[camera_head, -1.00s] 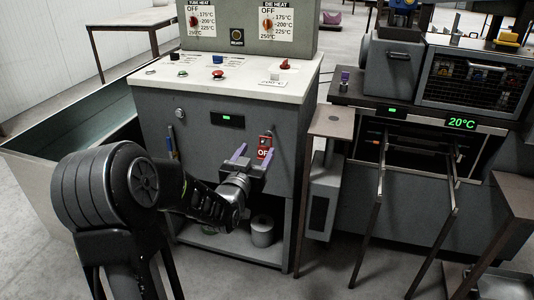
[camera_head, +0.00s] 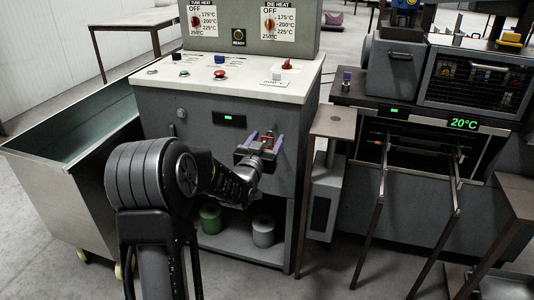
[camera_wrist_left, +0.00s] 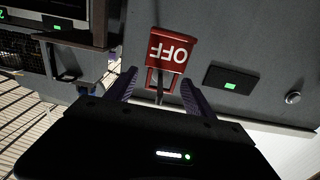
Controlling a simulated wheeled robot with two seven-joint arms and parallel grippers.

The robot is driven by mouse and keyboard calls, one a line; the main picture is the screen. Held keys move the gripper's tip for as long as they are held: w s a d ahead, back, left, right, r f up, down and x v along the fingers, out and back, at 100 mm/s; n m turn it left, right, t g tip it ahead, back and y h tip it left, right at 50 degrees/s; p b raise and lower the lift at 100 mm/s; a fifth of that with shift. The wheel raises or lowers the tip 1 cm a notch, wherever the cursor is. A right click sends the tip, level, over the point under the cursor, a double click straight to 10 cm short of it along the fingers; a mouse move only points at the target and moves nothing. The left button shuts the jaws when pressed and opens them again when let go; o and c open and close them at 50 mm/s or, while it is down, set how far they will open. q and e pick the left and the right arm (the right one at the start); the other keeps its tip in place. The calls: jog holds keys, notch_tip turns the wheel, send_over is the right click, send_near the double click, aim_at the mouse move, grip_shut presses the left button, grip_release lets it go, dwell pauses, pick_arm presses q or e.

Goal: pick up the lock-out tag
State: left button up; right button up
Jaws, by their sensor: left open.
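The lock-out tag (camera_wrist_left: 170,52) is a red plate with white "OFF" lettering, upside down in the left wrist view. It is at the grey front panel of the cabinet, with a red frame and a dark rod at its lower edge. In the head view only a bit of red (camera_head: 268,140) shows among the fingers. My left gripper (camera_head: 262,142) is open in front of the panel. In the wrist view its purple fingers (camera_wrist_left: 158,82) stand either side of the tag's lower part. Contact cannot be told. My right gripper is not in view.
The cabinet's pale top (camera_head: 290,88) carries knobs and buttons. A small green-lit display (camera_head: 229,119) is left of the gripper. A green pot (camera_head: 210,217) and a grey pot (camera_head: 263,231) stand on the shelf below. A small brown-topped stand (camera_head: 335,123) is at the right.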

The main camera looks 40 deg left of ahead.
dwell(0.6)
pick_arm(q)
grip_shut()
dwell(0.5)
